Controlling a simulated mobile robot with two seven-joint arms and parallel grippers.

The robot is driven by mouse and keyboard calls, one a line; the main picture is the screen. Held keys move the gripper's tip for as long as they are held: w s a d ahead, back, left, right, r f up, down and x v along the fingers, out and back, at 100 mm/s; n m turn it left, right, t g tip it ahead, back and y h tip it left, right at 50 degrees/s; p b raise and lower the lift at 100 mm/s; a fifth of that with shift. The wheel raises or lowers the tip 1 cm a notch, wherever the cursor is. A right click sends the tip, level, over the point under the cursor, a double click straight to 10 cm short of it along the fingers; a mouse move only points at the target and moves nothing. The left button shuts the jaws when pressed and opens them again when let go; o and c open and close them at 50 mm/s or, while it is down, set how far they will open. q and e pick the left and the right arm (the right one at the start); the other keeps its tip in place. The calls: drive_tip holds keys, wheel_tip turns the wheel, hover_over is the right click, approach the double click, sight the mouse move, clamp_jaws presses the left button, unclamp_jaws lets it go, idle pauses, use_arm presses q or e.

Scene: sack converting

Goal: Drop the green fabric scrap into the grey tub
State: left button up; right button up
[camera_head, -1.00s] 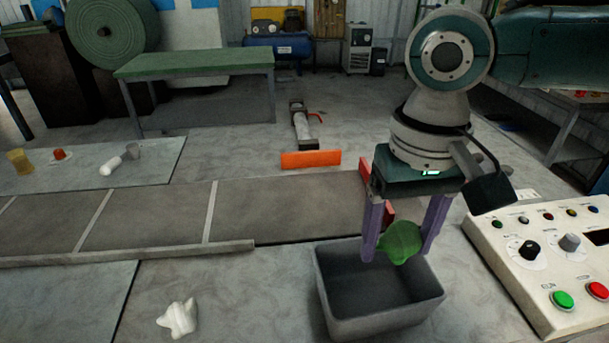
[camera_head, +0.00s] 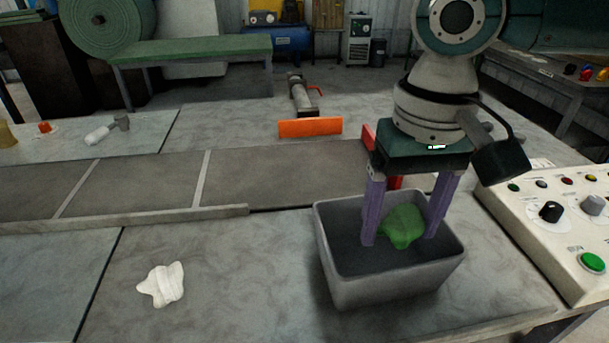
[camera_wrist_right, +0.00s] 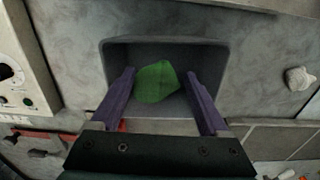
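The grey tub (camera_head: 393,292) stands on the worktable at the right of centre in the head view. It also shows in the right wrist view (camera_wrist_right: 200,50). The green fabric scrap (camera_head: 403,227) is a crumpled piece inside the tub's opening. My right gripper (camera_head: 405,238) points down, its purple fingers on either side of the scrap, tips below the rim level in the picture. My left gripper is out of view.
A white crumpled scrap (camera_head: 163,284) lies on the table left of the tub. A control panel (camera_head: 560,225) stands to the right. Behind are a conveyor strip (camera_head: 130,183) and an orange block (camera_head: 310,128). The table between white scrap and tub is clear.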

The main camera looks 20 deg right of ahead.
drive_tip(key=shift+o, duration=1.4)
wheel_tip(320, 180, up, 10)
drive_tip(key=shift+f, duration=0.1)
